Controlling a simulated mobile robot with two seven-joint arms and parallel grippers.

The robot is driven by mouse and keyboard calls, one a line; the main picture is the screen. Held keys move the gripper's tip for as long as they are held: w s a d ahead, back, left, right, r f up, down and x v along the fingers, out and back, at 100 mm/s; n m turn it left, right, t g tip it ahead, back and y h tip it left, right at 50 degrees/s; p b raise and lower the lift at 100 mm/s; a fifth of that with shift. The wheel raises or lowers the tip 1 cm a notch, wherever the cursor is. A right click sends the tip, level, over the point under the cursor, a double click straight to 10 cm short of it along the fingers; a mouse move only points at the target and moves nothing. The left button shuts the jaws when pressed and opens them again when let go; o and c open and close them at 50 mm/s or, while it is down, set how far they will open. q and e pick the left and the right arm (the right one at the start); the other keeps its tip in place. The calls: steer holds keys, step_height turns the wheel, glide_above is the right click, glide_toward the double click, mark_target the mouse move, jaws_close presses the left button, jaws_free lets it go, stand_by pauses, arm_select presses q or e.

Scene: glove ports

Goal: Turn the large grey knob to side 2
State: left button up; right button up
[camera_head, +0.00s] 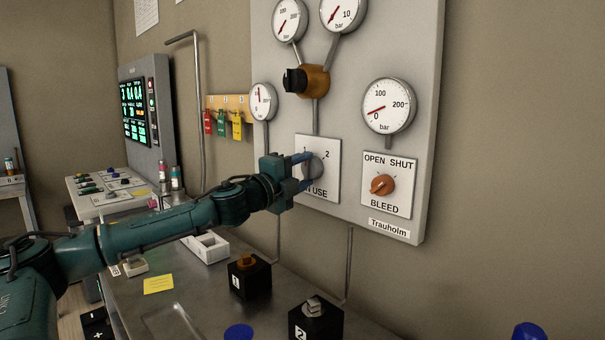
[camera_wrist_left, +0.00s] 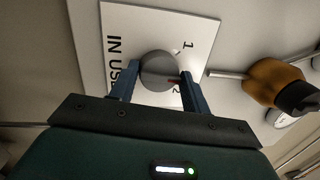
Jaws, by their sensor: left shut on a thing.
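The large grey knob (camera_head: 317,168) sits on a white plate (camera_head: 331,150) marked 1, 2 and IN USE. My left gripper (camera_head: 308,170) is at the knob, with one blue finger on each side, shut on it. In the left wrist view the grey knob (camera_wrist_left: 157,68) lies between the two fingertips (camera_wrist_left: 158,80). A small pale mark lies by its edge near the 1, and a red line shows near the 2, partly beside a finger. I cannot tell the exact pointer direction. My right gripper is not in view.
An orange valve with a black handle (camera_head: 313,80) sits above the plate. The BLEED plate with an orange knob (camera_head: 383,185) is to the right, below a gauge (camera_head: 388,106). Black boxes 1 (camera_head: 249,281) and 2 (camera_head: 316,323) stand on the bench below.

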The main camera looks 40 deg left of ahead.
arm_select(q)
steer(key=m, duration=0.3)
steer(key=m+h, duration=0.1)
steer(key=m, duration=0.1)
steer(key=shift+f, duration=0.25)
steer(key=shift+m+h, duration=0.6)
steer(key=shift+m, duration=1.7)
steer(key=o, duration=1)
steer(key=shift+a+r, duration=0.1)
steer(key=shift+r, duration=0.1)
steer(key=shift+c, duration=0.2)
